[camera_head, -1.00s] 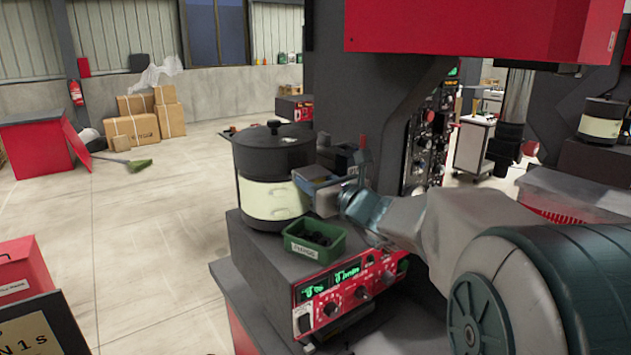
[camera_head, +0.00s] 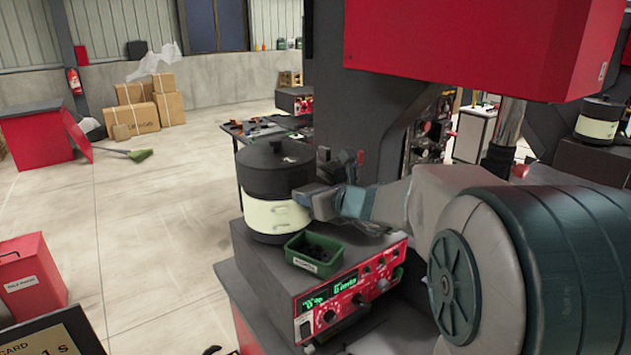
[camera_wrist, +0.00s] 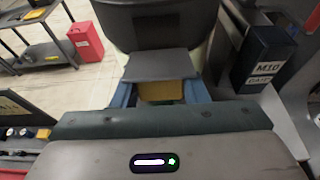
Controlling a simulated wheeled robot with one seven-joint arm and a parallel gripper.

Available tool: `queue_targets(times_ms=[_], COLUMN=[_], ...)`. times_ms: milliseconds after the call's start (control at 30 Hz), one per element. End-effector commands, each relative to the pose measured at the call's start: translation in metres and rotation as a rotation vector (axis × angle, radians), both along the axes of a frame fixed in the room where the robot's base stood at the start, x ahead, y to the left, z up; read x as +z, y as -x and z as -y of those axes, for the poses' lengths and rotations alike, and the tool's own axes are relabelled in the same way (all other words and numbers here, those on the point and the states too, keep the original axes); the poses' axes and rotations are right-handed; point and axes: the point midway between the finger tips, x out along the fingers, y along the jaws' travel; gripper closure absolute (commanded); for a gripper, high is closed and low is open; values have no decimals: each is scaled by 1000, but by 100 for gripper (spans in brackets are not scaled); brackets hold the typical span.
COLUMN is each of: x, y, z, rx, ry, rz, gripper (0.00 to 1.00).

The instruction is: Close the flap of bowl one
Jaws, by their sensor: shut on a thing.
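The bowl (camera_head: 277,190) is a dark drum with a dark lid and a pale cream band, on top of the feeder unit. In the wrist view the dark bowl (camera_wrist: 165,22) fills the top middle. A flat grey plate, which looks like its flap (camera_wrist: 160,64), sticks out from it toward me. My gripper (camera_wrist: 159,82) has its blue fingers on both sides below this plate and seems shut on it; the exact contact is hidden. A yellow patch shows between the fingers. In the head view my gripper (camera_head: 304,197) is at the bowl's right side, against or very near the band.
A green bin (camera_head: 313,252) with dark parts stands in front of the bowl on the feeder unit (camera_head: 352,290), which has green displays. A dark column and red housing (camera_head: 465,45) are behind my arm. Open floor lies left, with a red bin (camera_head: 32,272).

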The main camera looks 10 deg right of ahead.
Motion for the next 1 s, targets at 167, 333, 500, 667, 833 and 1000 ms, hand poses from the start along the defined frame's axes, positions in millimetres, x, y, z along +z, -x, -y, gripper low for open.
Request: queue_targets(times_ms=[167, 333, 500, 667, 833, 1000], x=[9, 10, 12, 14, 15, 17], y=[-2, -4, -6, -8, -11, -13], z=[-1, -2, -2, -3, -5, -6], rx=[1, 1, 1, 3, 3, 3], ry=[37, 69, 102, 131, 162, 194], rz=[-82, -159, -233, -303, -379, -455], gripper=[83, 83, 83, 83, 83, 83])
